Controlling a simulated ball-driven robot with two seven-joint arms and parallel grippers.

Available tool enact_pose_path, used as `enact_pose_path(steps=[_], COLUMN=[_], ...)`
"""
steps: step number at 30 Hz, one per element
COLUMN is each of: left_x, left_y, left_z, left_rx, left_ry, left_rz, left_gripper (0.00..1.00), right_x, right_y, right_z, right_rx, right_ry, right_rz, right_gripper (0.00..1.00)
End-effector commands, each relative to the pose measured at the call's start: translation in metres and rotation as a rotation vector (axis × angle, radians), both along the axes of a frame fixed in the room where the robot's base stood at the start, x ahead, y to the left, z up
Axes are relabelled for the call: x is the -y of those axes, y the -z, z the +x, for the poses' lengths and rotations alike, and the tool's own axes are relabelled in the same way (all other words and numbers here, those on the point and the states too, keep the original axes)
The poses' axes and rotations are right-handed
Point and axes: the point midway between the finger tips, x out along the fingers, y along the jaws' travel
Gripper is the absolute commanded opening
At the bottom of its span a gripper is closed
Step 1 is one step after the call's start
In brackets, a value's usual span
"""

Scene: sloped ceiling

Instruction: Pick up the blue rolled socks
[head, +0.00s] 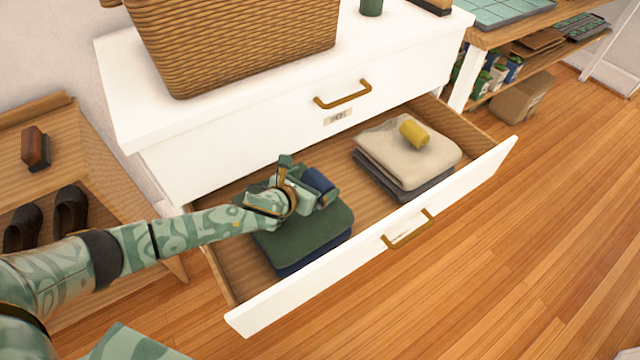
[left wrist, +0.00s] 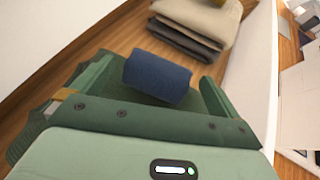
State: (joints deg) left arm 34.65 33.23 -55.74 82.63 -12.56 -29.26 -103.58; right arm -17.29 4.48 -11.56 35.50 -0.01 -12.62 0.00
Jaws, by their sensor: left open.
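The blue rolled socks (head: 319,181) lie on a stack of folded clothes with a green one (head: 318,232) on top, in the left part of the open drawer (head: 380,262). In the left wrist view the socks (left wrist: 157,77) show as a dark blue roll between my two green fingers. My left gripper (head: 312,183) is open around the socks, with a finger to either side; I cannot tell whether either finger touches them. In the head view the gripper partly hides the socks. My right gripper is not in view.
In the drawer's right part, a yellow roll (head: 414,134) lies on folded beige (head: 385,150) and grey clothes. A wicker basket (head: 240,40) stands on the white dresser. A wooden shelf with dark shoes (head: 70,210) is at the left.

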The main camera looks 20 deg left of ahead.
Motion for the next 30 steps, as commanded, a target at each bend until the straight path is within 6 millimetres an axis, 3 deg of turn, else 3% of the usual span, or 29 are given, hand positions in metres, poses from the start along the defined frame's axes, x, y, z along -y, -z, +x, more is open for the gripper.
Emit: enact_pose_path(steps=[1, 4, 14, 18, 30], left_x=[0.003, 0.007, 0.009, 0.009, 0.009], left_y=[0.014, 0.02, 0.018, 0.018, 0.015], left_z=[0.008, 0.02, 0.029, 0.029, 0.029], left_rx=[-0.006, -0.006, -0.002, -0.002, -0.001], left_ry=[-0.001, -0.001, 0.0, 0.0, 0.0], left_rz=[-0.002, -0.002, 0.001, 0.001, 0.0], left_gripper=[1.0, 1.0, 1.0, 0.63, 0.62], right_x=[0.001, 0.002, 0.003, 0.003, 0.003], right_y=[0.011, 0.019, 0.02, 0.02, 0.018], right_z=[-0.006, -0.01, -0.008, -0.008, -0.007], right_rx=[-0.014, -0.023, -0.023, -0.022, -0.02], right_ry=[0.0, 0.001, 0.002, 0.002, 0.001], right_rz=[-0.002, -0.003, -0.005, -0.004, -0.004], right_gripper=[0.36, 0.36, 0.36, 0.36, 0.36])
